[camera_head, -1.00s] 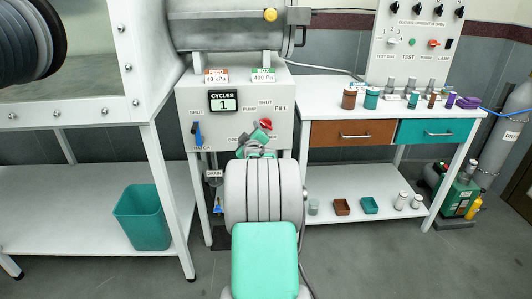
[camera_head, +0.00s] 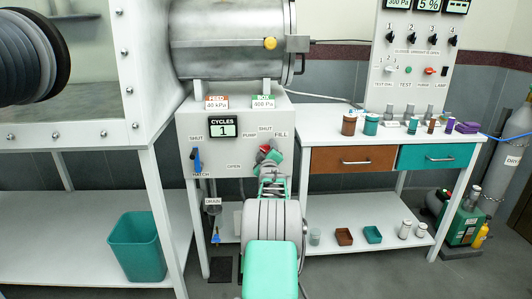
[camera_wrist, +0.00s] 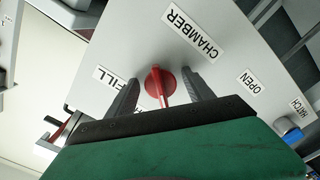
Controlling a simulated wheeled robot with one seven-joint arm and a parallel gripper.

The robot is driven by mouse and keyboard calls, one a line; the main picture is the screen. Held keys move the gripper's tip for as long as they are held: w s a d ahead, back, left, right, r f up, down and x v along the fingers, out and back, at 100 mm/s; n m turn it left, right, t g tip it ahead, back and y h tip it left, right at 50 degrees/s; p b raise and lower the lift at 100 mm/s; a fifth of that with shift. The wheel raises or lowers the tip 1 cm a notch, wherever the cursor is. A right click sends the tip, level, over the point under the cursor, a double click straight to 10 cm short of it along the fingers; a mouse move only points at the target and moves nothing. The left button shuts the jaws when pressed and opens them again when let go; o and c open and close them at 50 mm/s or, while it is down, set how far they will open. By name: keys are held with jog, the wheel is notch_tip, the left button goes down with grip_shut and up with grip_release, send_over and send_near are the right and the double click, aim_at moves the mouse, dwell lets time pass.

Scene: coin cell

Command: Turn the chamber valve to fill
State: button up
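The chamber valve is a red knob (camera_head: 264,148) on the front of the white panel, mostly covered by my gripper (camera_head: 271,156) in the head view. The wrist view shows the knob (camera_wrist: 157,82) between the two grey fingers of my gripper (camera_wrist: 160,78). The fingers stand apart with gaps on both sides of the knob. The knob's pale pointer line is turned down in the picture, towards my gripper's body. The FILL label (camera_wrist: 128,86) is left of the knob, partly behind a finger. The CHAMBER label (camera_wrist: 193,33) is above it.
The blue hatch lever (camera_head: 197,159) is left on the same panel (camera_head: 240,105), and the drain handle (camera_head: 216,236) hangs below. A bench (camera_head: 340,138) with jars is at the right. A glovebox with a teal bin (camera_head: 137,246) under it is at the left.

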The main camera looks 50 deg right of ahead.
jog(key=c, duration=1.3)
jog(key=shift+o, duration=0.2)
jog(key=shift+f+m+b, duration=0.1)
jog(key=shift+m+b, duration=0.2)
jog(key=m+b, duration=0.2)
jog(key=m, duration=0.1)
jog(key=shift+m, duration=0.3)
jog(key=m+b, duration=0.2)
jog(key=m, duration=0.3)
jog(key=m+b, duration=0.1)
jog(key=m, duration=0.5)
jog(key=shift+w+a, duration=0.1)
jog(key=m, duration=0.4)
jog(key=shift+m+b, duration=0.3)
